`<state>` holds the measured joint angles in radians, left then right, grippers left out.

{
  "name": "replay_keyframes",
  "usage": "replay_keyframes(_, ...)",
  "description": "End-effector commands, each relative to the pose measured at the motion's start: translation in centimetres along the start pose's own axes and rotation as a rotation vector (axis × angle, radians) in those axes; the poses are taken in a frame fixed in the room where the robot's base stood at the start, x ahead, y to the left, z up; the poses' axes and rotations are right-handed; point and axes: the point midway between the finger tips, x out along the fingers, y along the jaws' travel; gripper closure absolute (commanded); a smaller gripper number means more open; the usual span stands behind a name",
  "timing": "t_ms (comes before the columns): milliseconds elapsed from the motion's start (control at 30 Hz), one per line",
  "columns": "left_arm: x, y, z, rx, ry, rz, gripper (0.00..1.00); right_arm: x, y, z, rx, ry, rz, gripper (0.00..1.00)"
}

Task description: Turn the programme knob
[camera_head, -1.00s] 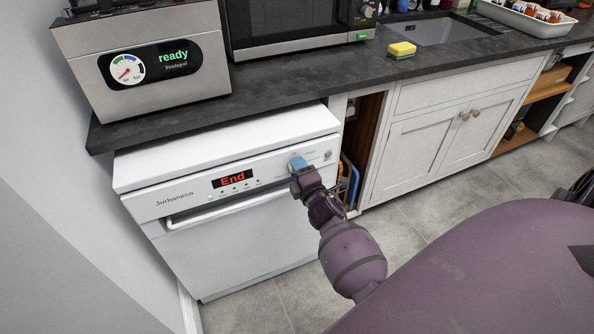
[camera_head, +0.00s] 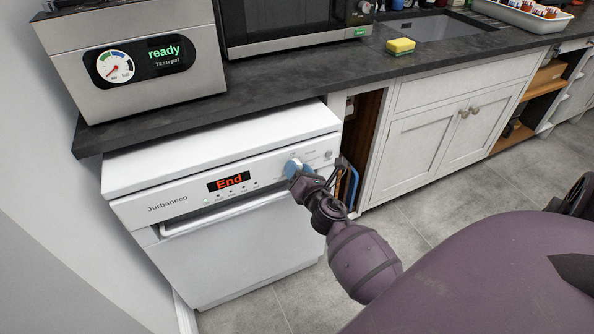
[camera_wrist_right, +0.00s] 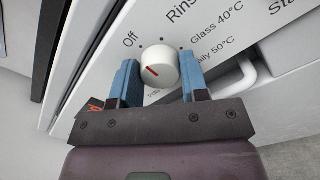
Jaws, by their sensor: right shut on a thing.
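The white programme knob (camera_wrist_right: 158,66) is on the dishwasher's control panel. In the right wrist view it stands between the two blue fingers of my right gripper (camera_wrist_right: 159,74), which is shut on it. A short red mark sits left of centre on its face, slanting up-left. The labels "Off", "Rins", "Glass 40°C" and a partly hidden "...ily 50°C" surround it. In the head view my right gripper (camera_head: 293,169) is at the right part of the panel and mostly hides the knob. The dishwasher (camera_head: 222,165) display reads "End". My left gripper is not in view.
A dark worktop (camera_head: 290,82) overhangs the dishwasher. A steel appliance reading "ready" (camera_head: 135,65) and a microwave (camera_head: 290,22) stand on it, with a yellow sponge (camera_head: 400,46) near the sink. The dishwasher's handle bar (camera_head: 225,213) runs below the panel. An open compartment (camera_head: 362,135) lies to its right.

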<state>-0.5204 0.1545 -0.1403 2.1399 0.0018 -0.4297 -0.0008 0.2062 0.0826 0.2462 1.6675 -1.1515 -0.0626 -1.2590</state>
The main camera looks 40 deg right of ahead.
Motion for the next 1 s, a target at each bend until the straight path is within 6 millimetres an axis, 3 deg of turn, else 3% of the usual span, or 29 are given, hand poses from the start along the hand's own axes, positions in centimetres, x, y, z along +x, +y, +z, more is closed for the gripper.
replay_keyframes(300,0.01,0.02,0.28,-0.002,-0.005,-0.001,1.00,0.00,0.00,0.00,-0.114,0.000,0.000,0.83)
replay_keyframes(833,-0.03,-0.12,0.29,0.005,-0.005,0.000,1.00,0.02,0.05,0.04,-0.133,-0.001,0.000,0.83)
replay_keyframes(867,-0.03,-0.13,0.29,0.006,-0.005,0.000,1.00,0.02,0.04,0.04,-0.133,-0.001,0.000,0.54)
replay_keyframes(1000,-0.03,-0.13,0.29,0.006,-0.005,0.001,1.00,0.02,0.04,0.04,-0.132,0.000,0.000,0.33)
